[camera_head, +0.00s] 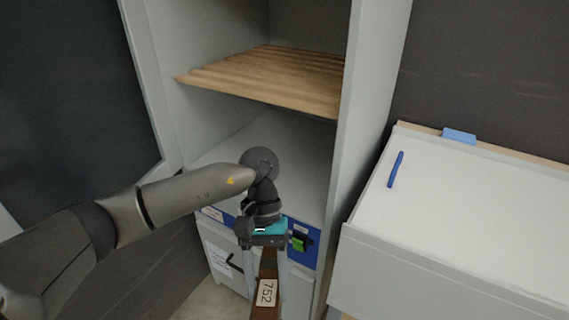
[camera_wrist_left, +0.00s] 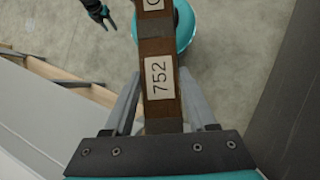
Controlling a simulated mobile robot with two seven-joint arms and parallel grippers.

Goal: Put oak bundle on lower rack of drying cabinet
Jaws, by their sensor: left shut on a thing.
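The oak bundle (camera_head: 266,305) is a dark brown bar with a white "752" label. My left gripper (camera_head: 266,280) points down and is shut on it, in front of the cabinet's lower front. In the left wrist view the bundle (camera_wrist_left: 157,50) runs up between the two grey fingers, with part of a second label at the top edge. The drying cabinet (camera_head: 378,80) stands open. Its wooden upper shelf (camera_head: 270,75) is bare. The pale lower level (camera_head: 300,140) looks empty, partly hidden by my left wrist. My right gripper (camera_wrist_left: 104,18) shows small and dark in the left wrist view.
The dark cabinet door (camera_head: 60,90) is swung open on the left. A blue panel (camera_head: 305,240) with a green switch lies below the lower level. A white-topped bench (camera_head: 470,200) with a blue pen (camera_head: 396,169) stands right.

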